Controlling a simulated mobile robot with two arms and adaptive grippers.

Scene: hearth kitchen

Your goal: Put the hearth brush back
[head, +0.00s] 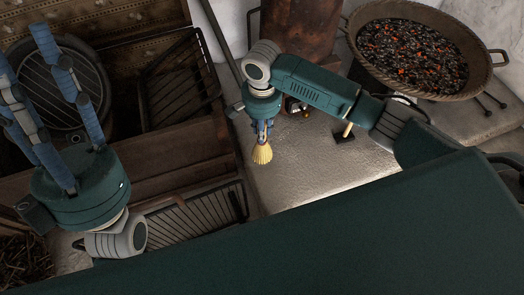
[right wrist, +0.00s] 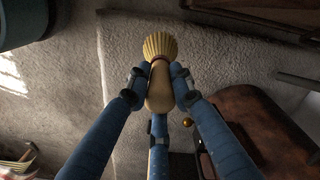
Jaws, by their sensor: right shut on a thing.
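The hearth brush has pale straw bristles (head: 262,154) and a light wooden handle (right wrist: 160,88). My right gripper (head: 263,130) is shut around the handle, with the fan of bristles pointing down in the head view. In the right wrist view the blue fingers of the right gripper (right wrist: 159,80) press on the handle from both sides, and the bristles (right wrist: 160,46) stick out beyond them. The brush is over the pale stone hearth; its exact height above it is hard to tell. My left gripper (head: 50,65) is at the left with its blue fingers spread, empty.
A wide brazier of glowing coals (head: 410,55) stands at the upper right, with a copper vessel (head: 300,30) left of it. A small dark tool with a pale handle (head: 345,134) is on the hearth. Dark metal grates (head: 190,215) and a wooden chest (head: 160,150) fill the left.

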